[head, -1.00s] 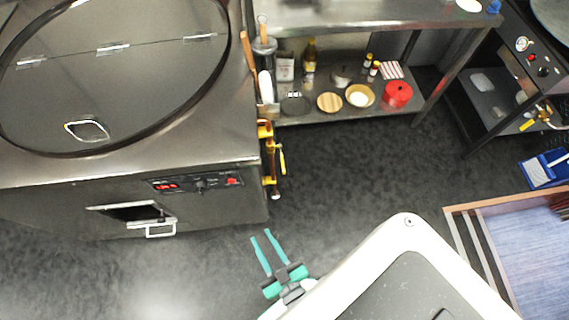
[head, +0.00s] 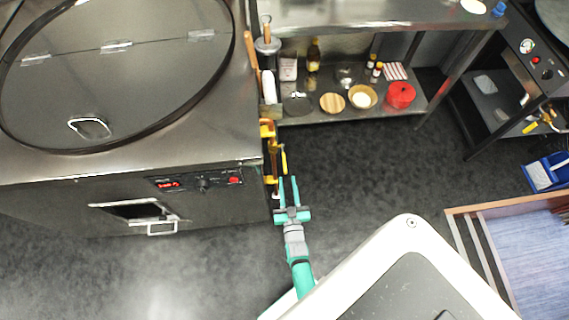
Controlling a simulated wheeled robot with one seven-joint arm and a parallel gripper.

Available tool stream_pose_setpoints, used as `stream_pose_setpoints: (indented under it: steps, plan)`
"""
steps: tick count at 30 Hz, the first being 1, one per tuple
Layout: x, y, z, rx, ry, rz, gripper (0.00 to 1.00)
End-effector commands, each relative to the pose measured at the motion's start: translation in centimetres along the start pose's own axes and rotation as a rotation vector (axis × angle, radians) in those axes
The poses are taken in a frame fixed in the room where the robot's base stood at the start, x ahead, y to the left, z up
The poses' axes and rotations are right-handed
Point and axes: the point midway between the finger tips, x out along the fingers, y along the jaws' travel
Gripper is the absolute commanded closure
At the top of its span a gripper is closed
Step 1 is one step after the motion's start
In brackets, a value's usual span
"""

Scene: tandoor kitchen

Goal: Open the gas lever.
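The gas lever (head: 284,158) is a slim yellow handle on a yellow and copper pipe fitting (head: 267,140) at the right side of the steel tandoor (head: 120,165). The handle points along the pipe, towards the bottom of the picture. My gripper (head: 288,181) has two green fingers that are apart, with nothing seen held between them. The fingertips are just below the lever's lower end in the picture. I cannot tell whether they touch it or how their heights compare.
A steel shelf (head: 400,118) with bowls, bottles and a red pot (head: 400,95) stands beyond the pipe. Another yellow-handled fitting (head: 541,117) is at the far right. A blue dustpan (head: 543,172) lies at the right. The dark floor (head: 370,180) right of the lever is clear.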

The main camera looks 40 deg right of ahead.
Motion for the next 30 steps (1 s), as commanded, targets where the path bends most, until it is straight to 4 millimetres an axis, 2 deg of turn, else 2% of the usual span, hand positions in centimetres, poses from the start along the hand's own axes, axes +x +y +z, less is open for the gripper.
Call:
stream_pose_setpoints:
  steps: [9,15,21,28,29,30]
  plan:
    - [5.8,-0.2,-0.1,0.001,0.001,-0.003,0.72]
    - [8.1,-0.2,-0.1,0.0,0.001,-0.002,0.72]
    - [8.9,-0.1,0.0,0.0,-0.001,-0.001,0.72]
    - [9.0,-0.1,0.0,0.0,-0.001,-0.002,0.72]
    - [9.0,-0.1,0.0,0.0,-0.001,-0.002,0.74]
    - [9.0,-0.1,0.0,0.0,-0.001,-0.002,0.84]
